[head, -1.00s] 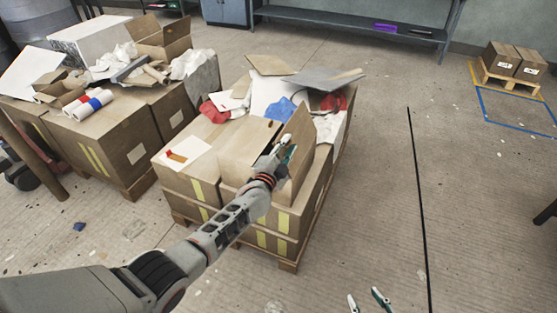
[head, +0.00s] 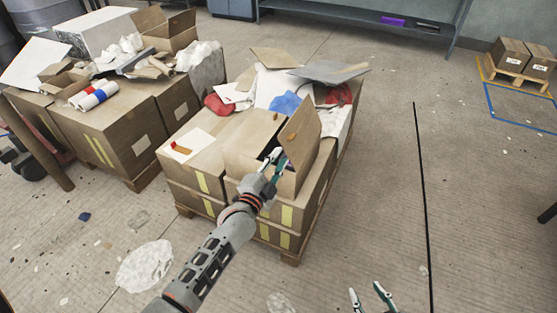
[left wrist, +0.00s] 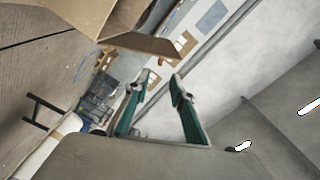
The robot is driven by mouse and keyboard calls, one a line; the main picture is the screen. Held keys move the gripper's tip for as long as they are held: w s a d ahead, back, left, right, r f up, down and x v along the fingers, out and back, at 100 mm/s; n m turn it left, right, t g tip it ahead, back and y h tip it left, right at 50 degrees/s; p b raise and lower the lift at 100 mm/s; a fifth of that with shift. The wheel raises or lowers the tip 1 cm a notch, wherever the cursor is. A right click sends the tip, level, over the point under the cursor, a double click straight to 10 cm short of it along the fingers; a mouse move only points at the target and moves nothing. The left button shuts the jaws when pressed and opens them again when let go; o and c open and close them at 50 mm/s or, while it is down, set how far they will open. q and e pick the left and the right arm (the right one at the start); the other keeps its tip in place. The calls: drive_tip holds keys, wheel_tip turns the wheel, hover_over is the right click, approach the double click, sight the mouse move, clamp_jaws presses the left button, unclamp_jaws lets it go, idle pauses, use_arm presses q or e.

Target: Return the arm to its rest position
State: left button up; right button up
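My left arm reaches in from the bottom of the head view. My left gripper (head: 276,162) is beside the raised flap of an open cardboard box (head: 250,142), in front of its near side. In the left wrist view its two green-padded fingers (left wrist: 161,82) are apart with nothing between them. A cardboard flap (left wrist: 140,42) shows close above the fingertips there. My right gripper (head: 370,293) shows only its fingertips at the bottom edge of the head view. They are apart and empty over the floor.
The box stands on a loaded pallet (head: 290,258) with cloths and cardboard sheets. A second stack of boxes (head: 110,135) stands at left. Two small boxes (head: 515,60) sit on a pallet at far right. The floor at right is largely clear, crossed by a black line.

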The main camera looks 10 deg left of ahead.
idle(0.4)
use_arm(q)
drive_tip(key=s+a+f+n+g+y, duration=0.1)
drive_tip(key=s+a+f+n, duration=0.3)
drive_tip(key=s, duration=0.7)
drive_tip(key=s+a+f+n+g+y, duration=0.1)
drive_tip(key=s+a+f+n+g, duration=0.2)
drive_tip(key=s+f, duration=0.3)
drive_tip(key=s+a+f+n+g, duration=0.2)
drive_tip(key=s+a+f+n, duration=0.2)
drive_tip(key=s, duration=1.1)
drive_tip(key=shift+s+a+f+n+y, duration=0.35)
drive_tip(key=shift+a+f, duration=0.2)
drive_tip(key=shift+a, duration=0.25)
drive_tip(key=shift+w, duration=0.1)
